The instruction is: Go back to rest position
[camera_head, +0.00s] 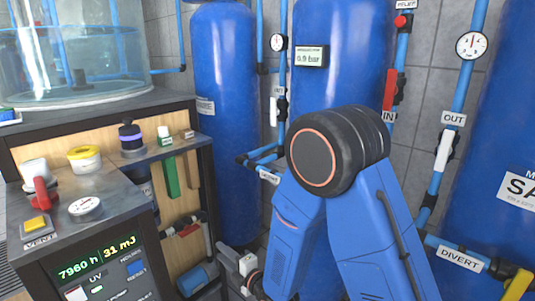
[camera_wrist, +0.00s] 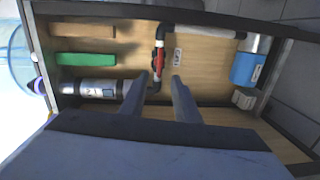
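My gripper (camera_wrist: 157,88) shows in the wrist view as two dark fingers with a gap between them. It is open and I see nothing held in it. It points at the open wooden cabinet (camera_wrist: 205,95), with a red-handled valve (camera_wrist: 159,62) on a black pipe beyond the fingertips. In the head view my blue arm is folded in front of the tanks, its dark elbow joint high in the middle. I cannot make out the gripper's fingers there.
Blue tanks (camera_head: 224,110) and pipes with gauges (camera_head: 471,45) stand close behind my arm. A control unit (camera_head: 103,269) and the cabinet top (camera_head: 90,115) with a clear vessel (camera_head: 75,45) are at left. The wrist view shows a green bar (camera_wrist: 85,59) and a blue pump (camera_wrist: 246,69).

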